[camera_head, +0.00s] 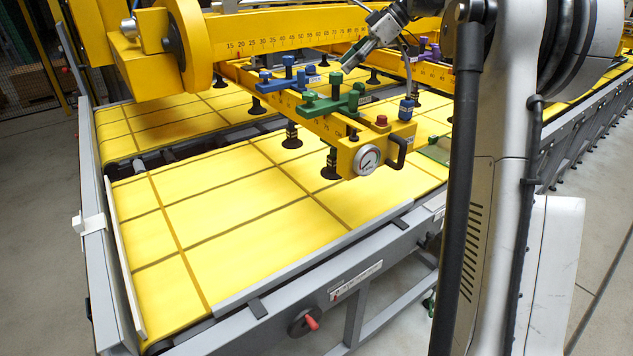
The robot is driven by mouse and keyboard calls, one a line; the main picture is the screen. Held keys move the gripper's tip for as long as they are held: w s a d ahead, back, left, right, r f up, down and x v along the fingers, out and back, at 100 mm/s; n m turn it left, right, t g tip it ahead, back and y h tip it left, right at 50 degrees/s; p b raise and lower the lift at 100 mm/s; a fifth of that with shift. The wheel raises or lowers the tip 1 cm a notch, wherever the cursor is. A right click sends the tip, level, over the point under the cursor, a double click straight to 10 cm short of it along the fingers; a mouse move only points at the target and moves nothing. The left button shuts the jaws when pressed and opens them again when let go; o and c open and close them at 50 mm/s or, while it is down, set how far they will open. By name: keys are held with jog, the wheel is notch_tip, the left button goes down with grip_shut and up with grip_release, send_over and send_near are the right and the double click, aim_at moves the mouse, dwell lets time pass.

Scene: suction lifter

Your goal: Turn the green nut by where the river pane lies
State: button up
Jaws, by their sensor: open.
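A green clamp with several upright knobs, one of them a green nut (335,80), sits on the yellow beam (260,85) of the suction lifter. My gripper (349,64) comes down from the upper right, tilted, just above and right of this green nut. It is open, and nothing shows between its fingers. I cannot tell whether it touches the nut. No pane that I can name as the river pane shows clearly. A small greenish piece (434,151) lies right of the gauge, partly hidden by my arm.
A blue clamp (282,80) is left of the green one, and a purple one (420,56) is behind at right. A red button (381,120), a gauge (367,158) and a black handle (396,150) are at the beam's near end. Suction cups hang over the yellow belt (235,205).

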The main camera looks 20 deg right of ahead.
jog(key=b+v, duration=0.1)
jog(key=v, duration=0.8)
jog(key=a+f+m, duration=0.1)
jog(key=a, duration=0.1)
jog(key=s+a+f+h+b, duration=0.1)
jog(key=a, duration=0.2)
jog(key=s+a+f+m+b, duration=0.1)
jog(key=a, duration=0.2)
jog(key=shift+s+m+h, duration=0.2)
jog(key=shift+m+h, duration=0.1)
jog(key=shift+h, duration=0.1)
jog(key=s+a+f+m+t+h+b, duration=0.1)
jog(key=s+a+f+m+h+b, duration=0.3)
jog(key=s+a+f, duration=1.4)
jog(key=f+m+b, duration=0.1)
jog(key=m+b, duration=0.1)
jog(key=m, duration=0.1)
jog(key=shift+s+h, duration=0.4)
jog(key=shift+a+f, duration=0.1)
